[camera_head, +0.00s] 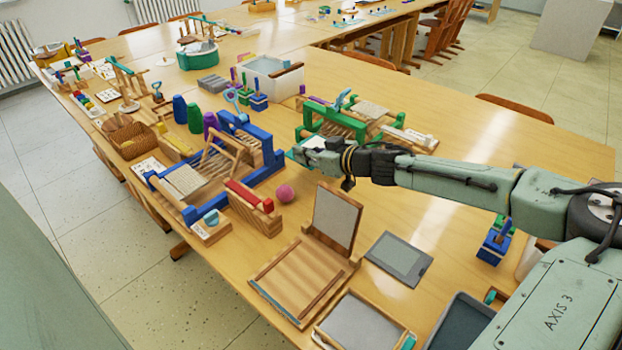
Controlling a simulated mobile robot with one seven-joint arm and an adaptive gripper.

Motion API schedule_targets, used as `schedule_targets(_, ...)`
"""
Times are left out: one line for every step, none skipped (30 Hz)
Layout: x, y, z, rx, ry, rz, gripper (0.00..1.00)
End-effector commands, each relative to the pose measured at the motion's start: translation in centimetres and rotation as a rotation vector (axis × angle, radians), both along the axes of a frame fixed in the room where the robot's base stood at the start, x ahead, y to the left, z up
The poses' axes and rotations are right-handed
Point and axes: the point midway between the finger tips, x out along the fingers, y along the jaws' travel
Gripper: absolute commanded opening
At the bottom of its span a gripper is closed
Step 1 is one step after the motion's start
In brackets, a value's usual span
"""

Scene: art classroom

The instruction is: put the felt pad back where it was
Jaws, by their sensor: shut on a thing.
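My gripper (304,155) reaches in from the right, over the table between the blue loom frame (245,135) and the green loom frame (335,122). It is shut on a thin flat teal piece, which I take to be the felt pad (291,153). Only a sliver of it shows at the fingertips; the gripper hides most of it. A pale piece also shows just behind the fingers; I cannot tell if it is part of the pad. Whether the pad touches the table is unclear.
A pink ball (285,193) and a wooden stand with a grey panel (337,217) are in front of the gripper. A dark grey slate (399,258) lies nearer my arm. A white bin (272,80) stands behind. The wooden table (450,115) is clear at the back right.

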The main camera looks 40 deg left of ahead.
Motion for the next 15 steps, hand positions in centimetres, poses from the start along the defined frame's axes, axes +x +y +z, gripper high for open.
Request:
schedule_targets(-0.1,0.0,-0.9,0.000,0.006,0.000,0.00)
schedule_targets(-0.1,0.0,-1.4,0.001,0.007,-0.001,0.00)
schedule_targets(-0.2,0.1,-2.2,0.002,0.008,0.000,0.00)
schedule_targets(-0.1,0.1,-2.7,0.002,0.008,0.000,0.00)
schedule_targets(-0.1,0.1,-3.2,0.002,0.007,-0.001,0.00)
schedule_targets(-0.1,0.1,-3.8,0.001,0.006,0.000,0.00)
schedule_targets(-0.1,0.1,-4.2,0.001,0.005,-0.001,0.00)
schedule_targets(-0.1,0.1,-4.6,0.000,0.005,-0.001,0.00)
schedule_targets(-0.1,0.1,-4.9,0.000,0.004,0.000,0.00)
schedule_targets(-0.1,0.0,-5.2,0.000,0.003,0.000,0.00)
schedule_targets(-0.1,0.0,-5.4,0.000,0.003,0.000,0.00)
schedule_targets(-0.1,0.1,-5.9,0.000,0.004,0.000,0.00)
schedule_targets(-0.1,0.1,-6.3,0.000,0.005,-0.001,0.00)
schedule_targets(-0.1,0.1,-6.8,0.000,0.005,-0.001,0.00)
schedule_targets(-0.1,0.1,-7.4,0.000,0.006,-0.001,0.00)
